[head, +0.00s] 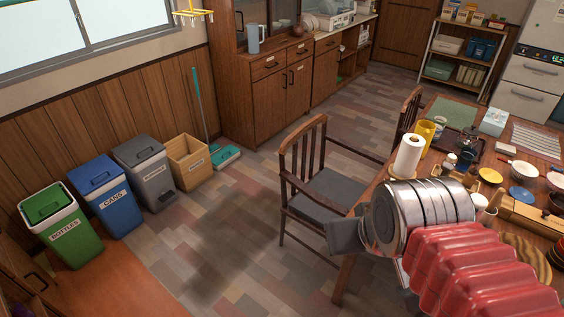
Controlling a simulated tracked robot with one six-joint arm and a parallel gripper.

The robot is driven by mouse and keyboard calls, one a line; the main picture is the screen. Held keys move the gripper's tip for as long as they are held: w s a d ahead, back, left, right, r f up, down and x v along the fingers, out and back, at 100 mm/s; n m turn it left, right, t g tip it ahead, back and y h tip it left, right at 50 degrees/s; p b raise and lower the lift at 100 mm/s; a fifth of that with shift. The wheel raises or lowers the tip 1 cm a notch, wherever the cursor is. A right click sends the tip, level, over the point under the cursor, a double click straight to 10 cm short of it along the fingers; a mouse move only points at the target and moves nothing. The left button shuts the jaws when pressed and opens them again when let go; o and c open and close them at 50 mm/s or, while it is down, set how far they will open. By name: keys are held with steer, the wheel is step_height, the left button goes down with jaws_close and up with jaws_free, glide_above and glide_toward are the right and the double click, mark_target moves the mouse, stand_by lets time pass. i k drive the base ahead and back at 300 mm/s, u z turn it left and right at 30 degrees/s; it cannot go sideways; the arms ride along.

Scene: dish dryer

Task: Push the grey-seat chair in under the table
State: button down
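The grey-seat chair (333,191) stands upright on the floor at the left side of the table. It has a brown wooden frame and a slatted back at its far left, away from the table. Its right part comes close to the table edge, and my arm hides some of that area. The wooden table (374,180) fills the right side. My gripper (343,237) shows as a grey block in front of the chair's lower right part. I cannot tell whether it touches the chair or whether its fingers are apart.
A second chair (408,112) stands farther back at the table. Green, blue and grey bins and a wooden box (188,162) line the left wall, with a teal mop (222,158). Paper roll (408,156) and dishes crowd the table. Floor left of the chair is clear.

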mark_target(335, 203)
steer(key=u, duration=0.45)
steer(key=i, duration=0.7)
steer(key=u, duration=0.6)
steer(key=i, duration=2.2)
steer(key=z, duration=0.7)
steer(key=i, duration=0.85)
steer(key=z, duration=0.4)
